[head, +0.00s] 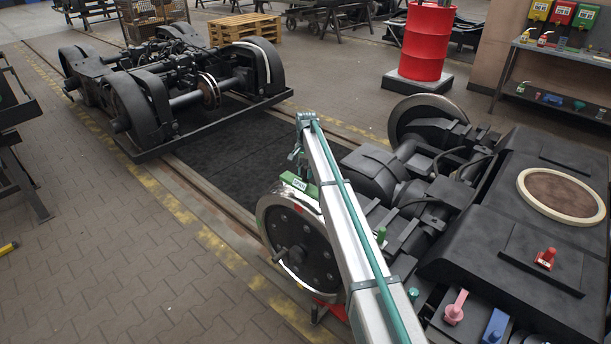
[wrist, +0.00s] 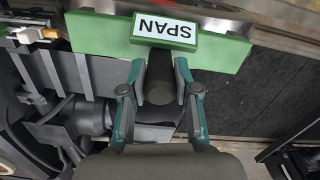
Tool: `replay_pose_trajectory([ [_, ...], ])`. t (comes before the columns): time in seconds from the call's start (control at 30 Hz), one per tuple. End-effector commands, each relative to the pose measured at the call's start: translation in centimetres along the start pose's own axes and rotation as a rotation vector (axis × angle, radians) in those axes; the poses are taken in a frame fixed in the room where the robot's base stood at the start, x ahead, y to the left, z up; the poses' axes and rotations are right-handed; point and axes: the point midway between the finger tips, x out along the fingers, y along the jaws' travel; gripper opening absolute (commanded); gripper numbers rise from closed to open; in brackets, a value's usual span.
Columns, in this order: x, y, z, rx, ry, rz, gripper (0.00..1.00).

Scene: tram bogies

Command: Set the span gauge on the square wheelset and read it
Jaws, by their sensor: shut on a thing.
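The span gauge (head: 299,185) is a green bar with a white label, seen at the top of the near wheel in the head view. In the wrist view, the green gauge (wrist: 90,33) spans the top and its label reads SPAN. My gripper (wrist: 164,88) is shut on the gauge's dark round handle (wrist: 165,92). In the head view my gripper (head: 299,160) is just above the gauge. The near wheel (head: 300,243) is dark with a bright rim; its far wheel (head: 425,117) stands behind. I cannot tell whether the gauge touches the wheel, or which wheelset is square.
A dark bogie (head: 185,80) stands on the rails at the back left. The near bogie's frame (head: 500,220) fills the right, with coloured pegs on it. A red drum (head: 427,42) and a pallet (head: 245,28) stand behind.

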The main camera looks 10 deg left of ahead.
Motion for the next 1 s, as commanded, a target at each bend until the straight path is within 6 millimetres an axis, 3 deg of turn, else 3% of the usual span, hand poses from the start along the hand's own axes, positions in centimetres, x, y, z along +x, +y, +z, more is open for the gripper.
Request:
replay_pose_trajectory([
  [0.2,2.2,0.2,0.0,0.000,0.000,0.001,0.00],
  [0.97,3.4,0.1,-0.1,0.000,0.001,0.000,0.00],
  [1.0,3.4,0.2,-0.1,0.000,0.000,0.000,0.32],
])
